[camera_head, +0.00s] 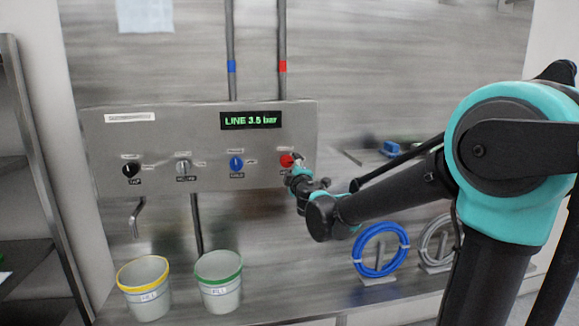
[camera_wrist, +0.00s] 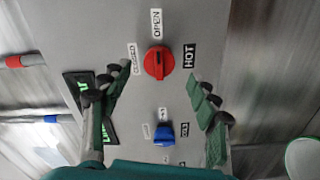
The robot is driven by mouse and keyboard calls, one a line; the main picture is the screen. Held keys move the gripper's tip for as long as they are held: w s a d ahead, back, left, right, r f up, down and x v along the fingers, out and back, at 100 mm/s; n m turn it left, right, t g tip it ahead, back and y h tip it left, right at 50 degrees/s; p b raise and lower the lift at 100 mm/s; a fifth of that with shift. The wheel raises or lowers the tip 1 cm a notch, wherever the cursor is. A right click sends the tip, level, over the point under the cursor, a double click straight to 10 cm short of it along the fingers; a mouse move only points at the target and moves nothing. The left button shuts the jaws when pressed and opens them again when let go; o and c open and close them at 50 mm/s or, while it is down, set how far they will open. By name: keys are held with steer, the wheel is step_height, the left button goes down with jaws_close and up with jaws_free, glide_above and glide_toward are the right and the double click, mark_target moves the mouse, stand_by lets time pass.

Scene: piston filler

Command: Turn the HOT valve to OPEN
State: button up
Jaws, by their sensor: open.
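The HOT valve is a red round knob (camera_wrist: 159,62) on the grey panel. In the wrist view the OPEN label (camera_wrist: 156,23) is above it, the CLOSED label (camera_wrist: 134,57) to its left and the HOT label (camera_wrist: 189,55) to its right. A raised grip crosses the knob, but I cannot tell which label it points to. The knob also shows in the head view (camera_head: 287,160), partly covered by my gripper (camera_head: 297,170). In the wrist view my gripper (camera_wrist: 158,90) is open and empty, its green-padded fingers spread to either side, apart from the knob.
A blue knob (camera_head: 236,163) sits beside the red one on the panel (camera_head: 210,115), with a grey knob (camera_head: 183,168) and a black knob (camera_head: 131,169) further left. Two buckets (camera_head: 145,290) (camera_head: 219,280) stand below. A blue hose coil (camera_head: 381,250) is at right.

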steer(key=v, duration=0.7)
steer(key=shift+d, duration=0.15)
steer(key=s+d+f+m+g+h, duration=0.1)
steer(key=d+f+m+h, duration=0.25)
steer(key=d, duration=0.35)
steer(key=d+f+m+g+h, duration=0.1)
steer(key=d+f+m+h, duration=0.25)
steer(key=d, duration=0.35)
steer(key=s+d+f+m+g+h, duration=0.2)
steer(key=s+d+f+m+g, duration=0.35)
steer(key=d+f, duration=0.55)
steer(key=s+f+m+g+y, duration=0.2)
steer(key=s+f, duration=0.5)
steer(key=s, duration=0.2)
steer(key=s+f+m+g+y, duration=0.2)
steer(key=s+f, duration=0.4)
steer(key=s, duration=0.4)
steer(key=shift+s+f+m+g, duration=0.2)
steer(key=shift+f+m+g, duration=0.2)
steer(key=shift+m+g, duration=0.4)
steer(key=shift+w+a, duration=0.1)
